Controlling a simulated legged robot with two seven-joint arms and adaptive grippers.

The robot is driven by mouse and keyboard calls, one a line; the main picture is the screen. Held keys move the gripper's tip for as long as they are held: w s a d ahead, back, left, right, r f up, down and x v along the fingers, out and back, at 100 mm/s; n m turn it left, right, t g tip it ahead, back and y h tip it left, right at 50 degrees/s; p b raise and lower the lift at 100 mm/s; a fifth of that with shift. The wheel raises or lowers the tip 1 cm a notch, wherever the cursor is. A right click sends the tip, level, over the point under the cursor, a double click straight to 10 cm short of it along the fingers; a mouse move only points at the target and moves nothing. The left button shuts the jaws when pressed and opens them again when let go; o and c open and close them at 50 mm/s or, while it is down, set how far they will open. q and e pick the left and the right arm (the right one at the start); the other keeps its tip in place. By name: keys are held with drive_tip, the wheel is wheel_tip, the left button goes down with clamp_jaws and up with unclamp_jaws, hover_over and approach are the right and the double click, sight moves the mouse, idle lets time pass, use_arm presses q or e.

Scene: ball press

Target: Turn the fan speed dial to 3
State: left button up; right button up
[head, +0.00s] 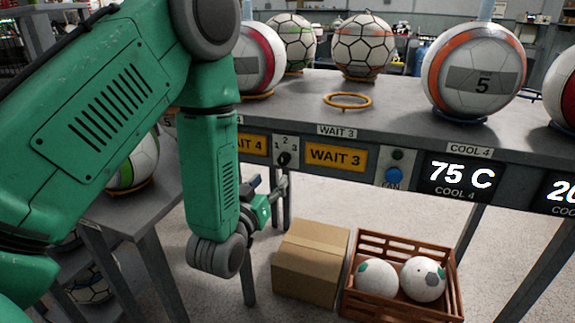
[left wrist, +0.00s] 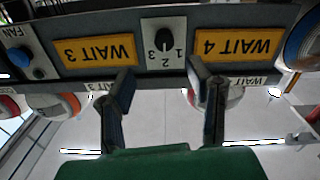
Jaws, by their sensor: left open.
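The fan speed dial is a small black knob (head: 284,158) on a white plate marked 1, 2, 3. It sits on the table's front panel between two yellow WAIT signs. In the left wrist view, which is upside down, the knob (left wrist: 163,40) shows clear of the fingers; I cannot tell for sure which number it points at. My left gripper (head: 270,190) is just below and in front of the dial. Its two fingers are apart and empty in the left wrist view (left wrist: 161,88), one to each side of the plate, not touching the knob. My right gripper is out of view.
A blue button (head: 393,176) is right of the WAIT 3 sign (head: 336,157), beside a 75 C display (head: 461,177). Balls stand on the grey table (head: 395,105). Below are a cardboard box (head: 309,274) and a brown crate (head: 360,302) holding two balls.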

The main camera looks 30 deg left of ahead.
sight(282, 163)
use_arm(q)
drive_tip(key=x, duration=0.3)
drive_tip(key=b+x, duration=0.1)
drive_tip(key=x, duration=0.2)
drive_tip(key=a+x, duration=0.1)
drive_tip(key=x, duration=0.2)
drive_tip(key=shift+f, duration=0.2)
drive_tip(key=shift+w+d+r, duration=0.1)
drive_tip(key=shift+w+d, duration=0.1)
drive_tip(key=shift+w, duration=0.2)
drive_tip(key=shift+c, duration=0.4)
drive_tip(key=shift+a, duration=0.15)
clamp_jaws()
